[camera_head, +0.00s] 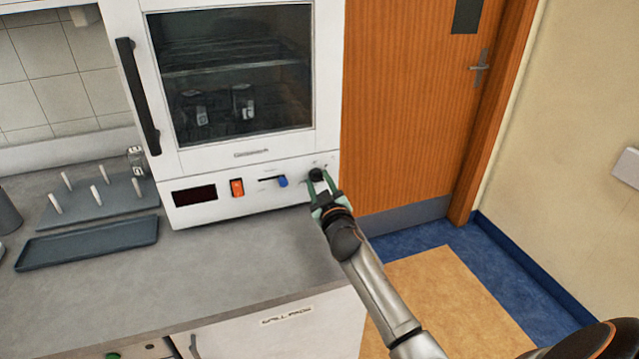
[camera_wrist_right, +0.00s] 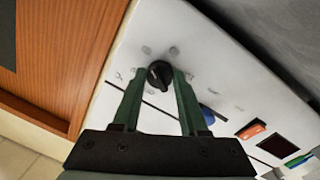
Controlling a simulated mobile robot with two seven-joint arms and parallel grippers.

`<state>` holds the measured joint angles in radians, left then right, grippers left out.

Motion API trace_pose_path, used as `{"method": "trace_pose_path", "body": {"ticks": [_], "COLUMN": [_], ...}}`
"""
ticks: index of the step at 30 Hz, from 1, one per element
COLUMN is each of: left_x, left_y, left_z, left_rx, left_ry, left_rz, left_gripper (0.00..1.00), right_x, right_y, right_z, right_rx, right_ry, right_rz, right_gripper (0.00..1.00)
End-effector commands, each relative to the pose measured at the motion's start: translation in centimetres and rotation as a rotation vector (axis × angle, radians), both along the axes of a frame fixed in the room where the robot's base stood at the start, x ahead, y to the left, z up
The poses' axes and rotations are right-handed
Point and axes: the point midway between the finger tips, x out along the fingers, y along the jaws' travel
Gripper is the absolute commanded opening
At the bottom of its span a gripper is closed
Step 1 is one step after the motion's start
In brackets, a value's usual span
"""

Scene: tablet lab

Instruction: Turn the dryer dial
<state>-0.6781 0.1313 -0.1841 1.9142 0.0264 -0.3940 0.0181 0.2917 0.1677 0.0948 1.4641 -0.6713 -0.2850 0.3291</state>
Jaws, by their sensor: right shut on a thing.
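The dryer (camera_head: 240,130) is a white cabinet with a dark glass door, standing on the grey counter. Its black round dial (camera_head: 316,174) is at the right end of the front panel; it also shows in the right wrist view (camera_wrist_right: 159,74). My right gripper (camera_head: 319,184) has its green fingers on either side of the dial, shut on it. In the right wrist view, the fingers (camera_wrist_right: 158,88) flank the dial and partly cover its sides. My left gripper is not in view.
Left of the dial on the panel are a blue slider knob (camera_head: 282,181), an orange switch (camera_head: 237,187) and a dark display (camera_head: 194,194). A pegged rack (camera_head: 120,196) and a grey tray (camera_head: 90,243) lie on the counter at left. A wooden door (camera_head: 410,100) stands behind at right.

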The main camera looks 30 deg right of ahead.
Motion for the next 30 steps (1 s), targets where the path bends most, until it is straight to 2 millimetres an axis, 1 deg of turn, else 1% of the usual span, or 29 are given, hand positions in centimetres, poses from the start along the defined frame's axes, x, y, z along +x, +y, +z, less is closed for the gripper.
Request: {"method": "trace_pose_path", "body": {"ticks": [8, 14, 30], "left_x": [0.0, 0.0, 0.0], "left_y": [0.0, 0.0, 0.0], "left_z": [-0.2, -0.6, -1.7], "left_rx": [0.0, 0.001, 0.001], "left_ry": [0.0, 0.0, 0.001], "left_rz": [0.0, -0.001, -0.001], "left_gripper": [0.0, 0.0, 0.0], "right_x": [0.0, 0.0, -0.1], "right_y": [0.0, -0.1, -0.2], "right_z": [-0.1, -0.2, -0.2], "right_rx": [-0.042, -0.15, -0.637], "right_ry": [0.011, 0.037, 0.154], "right_rz": [-0.001, -0.001, 0.0], "right_gripper": [0.0, 0.0, 0.0]}}
